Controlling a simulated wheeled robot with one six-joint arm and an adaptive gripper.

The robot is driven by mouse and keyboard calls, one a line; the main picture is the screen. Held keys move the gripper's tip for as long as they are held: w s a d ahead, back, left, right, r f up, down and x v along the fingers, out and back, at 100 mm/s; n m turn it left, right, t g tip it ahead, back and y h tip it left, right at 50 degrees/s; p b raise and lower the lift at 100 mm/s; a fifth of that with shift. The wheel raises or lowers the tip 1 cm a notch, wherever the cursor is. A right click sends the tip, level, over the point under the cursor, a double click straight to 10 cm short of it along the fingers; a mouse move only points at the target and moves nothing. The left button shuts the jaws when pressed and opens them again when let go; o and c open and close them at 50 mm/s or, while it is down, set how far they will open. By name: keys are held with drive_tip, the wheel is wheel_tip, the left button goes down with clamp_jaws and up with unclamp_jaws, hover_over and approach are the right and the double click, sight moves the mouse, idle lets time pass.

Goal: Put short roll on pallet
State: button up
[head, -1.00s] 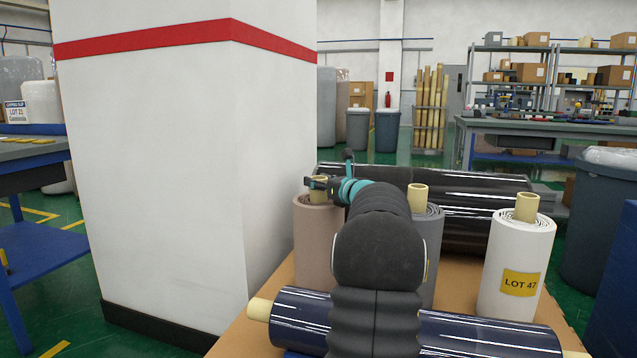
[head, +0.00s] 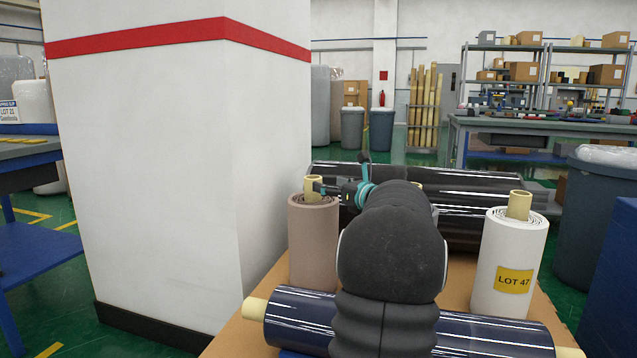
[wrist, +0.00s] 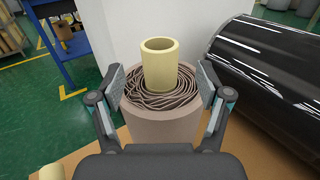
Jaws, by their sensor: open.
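A short brownish-pink roll (head: 314,240) stands upright at the left of the tan board (head: 262,325). Its pale yellow core sticks out of the top. In the wrist view the roll's wound top and core (wrist: 159,62) lie between the fingers of my gripper (wrist: 162,84). The gripper is open, one finger on each side of the core, near the roll's outer edge. I cannot tell whether the fingers touch it. In the head view my gripper (head: 335,189) is just right of the core, partly hidden by my arm. No pallet can be clearly made out.
A white roll (head: 508,265) labelled LOT 47 stands to the right. A navy roll (head: 295,318) lies across the front, and black rolls (head: 470,190) lie behind. A white pillar (head: 150,190) with a red band rises close on the left. A grey bin (head: 600,220) stands right.

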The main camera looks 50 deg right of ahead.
drive_tip(key=shift+s, duration=2.25)
drive_tip(key=w+a+f+n+g+y, duration=0.1)
drive_tip(key=a+f+n+g+y, duration=0.25)
drive_tip(key=a+n, duration=0.95)
drive_tip(key=w+a+f+n+g+y, duration=0.1)
drive_tip(key=a+f+n+g+y, duration=0.25)
drive_tip(key=a, duration=1.95)
drive_tip(key=s+a+f+n+g+h, duration=0.2)
drive_tip(key=s+a+f+n+g, duration=0.25)
drive_tip(key=s+a+n, duration=0.55)
drive_tip(key=s+a+f+n+h, duration=0.3)
drive_tip(key=s+a+f+n, duration=0.2)
drive_tip(key=s+n, duration=0.5)
wheel_tip(320, 180, down, 3)
drive_tip(key=shift+s+r+n+g, duration=0.15)
drive_tip(key=shift+s+n+g, duration=0.25)
drive_tip(key=shift+s, duration=0.25)
drive_tip(key=shift+a, duration=0.1)
wheel_tip(320, 180, up, 8)
drive_tip(key=p, duration=0.7)
drive_tip(key=shift+p, duration=0.4)
